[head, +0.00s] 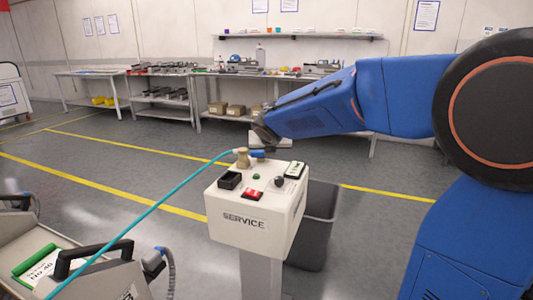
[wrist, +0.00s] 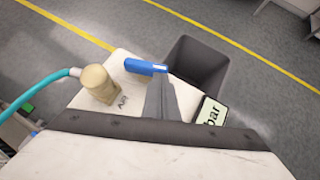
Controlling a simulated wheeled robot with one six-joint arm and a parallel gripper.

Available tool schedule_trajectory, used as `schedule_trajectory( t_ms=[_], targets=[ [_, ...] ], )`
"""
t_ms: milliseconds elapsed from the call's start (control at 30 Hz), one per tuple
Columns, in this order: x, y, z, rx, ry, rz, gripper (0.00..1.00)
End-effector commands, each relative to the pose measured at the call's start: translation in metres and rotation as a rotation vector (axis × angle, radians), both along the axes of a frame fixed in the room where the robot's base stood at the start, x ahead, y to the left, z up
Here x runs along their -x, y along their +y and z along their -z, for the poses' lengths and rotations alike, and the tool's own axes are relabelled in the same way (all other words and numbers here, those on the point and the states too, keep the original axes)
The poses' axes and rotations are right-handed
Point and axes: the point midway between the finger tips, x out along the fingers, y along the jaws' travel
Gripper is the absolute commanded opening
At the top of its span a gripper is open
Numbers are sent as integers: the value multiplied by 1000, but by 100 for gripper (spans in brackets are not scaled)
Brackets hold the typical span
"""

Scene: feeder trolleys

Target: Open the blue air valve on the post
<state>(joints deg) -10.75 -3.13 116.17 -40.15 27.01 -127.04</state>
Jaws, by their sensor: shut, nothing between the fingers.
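The air valve has a tan round body (wrist: 97,85) and a blue lever (wrist: 146,67) on the service post's pale top, beside an "AIR" label. In the head view the tan body (head: 243,157) stands at the top's back edge, with the blue lever (head: 258,154) to its right. My gripper (head: 265,140) is over the back of the post, close to the lever and partly hiding that area. In the wrist view my grey fingers (wrist: 158,82) are together and empty, their tips next to the lever. I cannot tell whether they touch it.
A teal hose (head: 150,212) runs from the valve to the lower left. The service post (head: 250,225) also carries a black box (head: 230,180), a red switch (head: 252,194) and a "bar" display (wrist: 212,112). A grey bin (head: 317,228) stands behind right. A trolley (head: 110,280) is at lower left.

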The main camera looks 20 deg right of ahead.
Motion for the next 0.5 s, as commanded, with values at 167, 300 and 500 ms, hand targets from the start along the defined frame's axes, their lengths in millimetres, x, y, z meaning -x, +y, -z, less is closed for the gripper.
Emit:
schedule_trajectory(
  t_ms=[167, 300, 500],
  targets=[
    [-2, -4, 1, 0, 1, 5, 0],
    [-4, -9, 1, 2, 1, 5, 0],
    [-10, -18, 1, 1, 2, 7, 0]
  ],
)
